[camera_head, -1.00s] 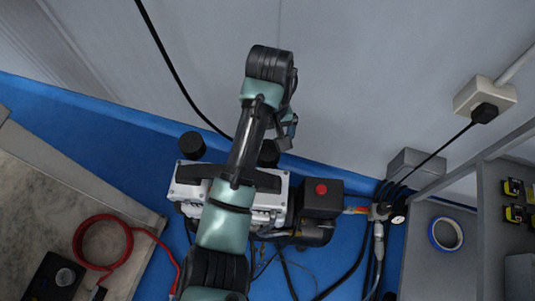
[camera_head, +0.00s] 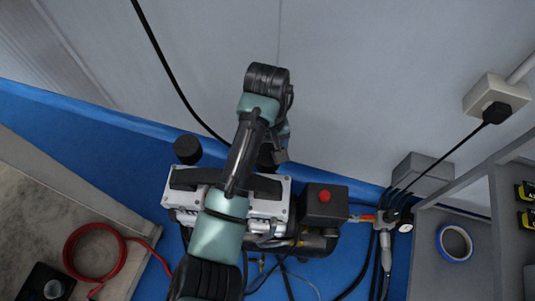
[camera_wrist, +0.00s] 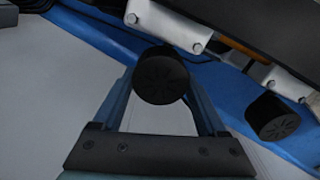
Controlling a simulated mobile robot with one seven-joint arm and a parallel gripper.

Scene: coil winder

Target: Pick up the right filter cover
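The right filter cover (camera_wrist: 160,76) is a black round cap. In the wrist view it sits between the two fingers of my gripper (camera_wrist: 161,84). The fingers are apart, one on each side of the cap; I cannot tell whether they touch it. In the head view my arm mostly hides this cap and my gripper. The left filter cover (camera_head: 187,149) is a similar black cap standing behind the left end of the compressor (camera_head: 180,199). It also shows at the right in the wrist view (camera_wrist: 272,117), clear of my fingers.
A black box with a red button (camera_head: 324,196) is at the compressor's right end. A grey wall (camera_head: 350,80) rises close behind. Cables and hoses lie on the blue surface (camera_head: 90,135) at the right. A blue tape roll (camera_head: 454,243) lies on the shelf.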

